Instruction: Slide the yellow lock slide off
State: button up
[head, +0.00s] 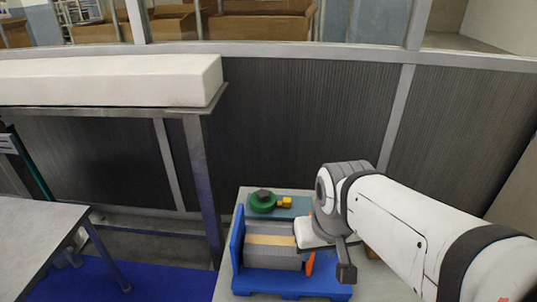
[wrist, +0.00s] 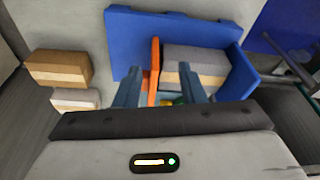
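The yellow lock slide (head: 285,203) is a small block at the right side of a green round piece (head: 262,206) with a dark knob on top. Both sit on a blue-grey plate (head: 292,212) behind the blue rack. My gripper (wrist: 158,74) is open in the wrist view, its two fingers apart with nothing held between them. A bit of yellow (wrist: 180,98) and green (wrist: 166,102) shows low between the fingers, mostly hidden by my gripper body. In the head view my wrist is just right of the slide; the fingertips are hidden there.
The blue rack (head: 237,250) holds grey blocks with a tan band (head: 270,240) beside an orange divider (wrist: 153,70). Brown-and-tan boxes (wrist: 58,68) lie left of it in the wrist view. A grey table (head: 40,245) stands at left, apart across the floor.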

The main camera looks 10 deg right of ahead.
jog(key=shift+w+d, duration=0.15)
jog(key=shift+w, duration=0.15)
jog(key=shift+o, duration=1.2)
jog(key=w+f+n+g+b, duration=0.1)
jog(key=w+n+b, duration=0.2)
jog(key=w, duration=1.3)
jog(key=n, duration=0.3)
jog(key=shift+d+n+b, duration=0.3)
jog(key=shift+n, duration=0.1)
jog(key=n+g+b, duration=0.2)
jog(key=n+b, duration=0.1)
jog(key=n, duration=0.5)
send_over(287, 199)
jog(key=f, duration=1)
jog(key=shift+s, duration=0.2)
jog(key=shift+w+f+n, duration=0.15)
jog(key=shift+f+n, duration=0.25)
jog(key=shift+f, duration=0.25)
notch_tip(287, 199, down, 7)
jog(key=shift+r+b, duration=0.2)
jog(key=shift+b, duration=0.1)
